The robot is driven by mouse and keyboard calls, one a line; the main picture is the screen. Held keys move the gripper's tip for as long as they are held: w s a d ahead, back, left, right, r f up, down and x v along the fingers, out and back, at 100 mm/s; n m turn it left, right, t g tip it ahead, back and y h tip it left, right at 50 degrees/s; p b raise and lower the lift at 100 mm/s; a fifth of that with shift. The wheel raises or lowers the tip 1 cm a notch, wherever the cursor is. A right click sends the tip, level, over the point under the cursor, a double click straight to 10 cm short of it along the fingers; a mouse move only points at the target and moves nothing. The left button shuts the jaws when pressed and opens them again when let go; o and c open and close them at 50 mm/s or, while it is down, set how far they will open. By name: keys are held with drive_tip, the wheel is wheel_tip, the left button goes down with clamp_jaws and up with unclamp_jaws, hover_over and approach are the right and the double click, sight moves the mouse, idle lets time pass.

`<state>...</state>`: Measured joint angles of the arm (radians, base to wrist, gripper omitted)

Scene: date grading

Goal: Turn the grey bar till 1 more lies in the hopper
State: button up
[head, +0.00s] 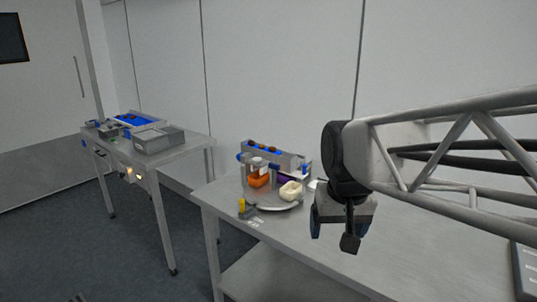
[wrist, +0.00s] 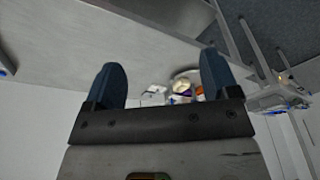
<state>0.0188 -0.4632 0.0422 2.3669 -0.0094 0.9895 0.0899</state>
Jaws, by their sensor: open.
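My gripper (head: 341,228) hangs over the right-hand table, right of the round plate and apart from everything on it. Its two blue fingers stand apart with nothing between them, also in the wrist view (wrist: 162,78). A grey trough (head: 287,158) with a blue inside and several small brown pieces stands behind the round plate (head: 268,203); it may be the hopper. I cannot make out the grey bar for certain. A second blue tray (head: 150,119) with brown pieces is on the left-hand table (head: 190,148).
On the plate are an orange block (head: 258,181) and a cream block (head: 290,191), with a purple piece (head: 286,180) behind. A yellow piece (head: 242,205) stands at the plate's front left. A grey box (head: 159,140) is on the left-hand table. The right-hand table's front is clear.

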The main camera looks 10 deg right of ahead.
drive_tip(key=w+d+r+m, duration=0.1)
drive_tip(key=w+r, duration=0.2)
drive_tip(key=w, duration=1)
drive_tip(key=w+d+r+m+g, duration=0.1)
drive_tip(key=w+d+r, duration=0.1)
drive_tip(key=w, duration=1.1)
drive_tip(key=w+d+r+m, duration=0.1)
drive_tip(key=w+r+m, duration=0.15)
drive_tip(key=w, duration=1.05)
drive_tip(key=w+d+f+m, duration=0.1)
drive_tip(key=w+f, duration=0.4)
drive_tip(key=w, duration=0.7)
drive_tip(key=w+d+f+m+g, duration=0.1)
drive_tip(key=w+d+f, duration=0.3)
drive_tip(key=w, duration=0.7)
drive_tip(key=w+d+f+m, duration=0.1)
drive_tip(key=w+d+f, duration=0.1)
drive_tip(key=w+f, duration=0.6)
drive_tip(key=shift+w+d+f, duration=0.15)
drive_tip(key=shift+w, duration=2.2)
drive_tip(key=shift+w+d+f, duration=0.1)
drive_tip(key=shift+w+f, duration=0.15)
drive_tip(key=shift+w, duration=0.1)
drive_tip(key=shift+f, duration=0.1)
drive_tip(key=shift+f, duration=3.8)
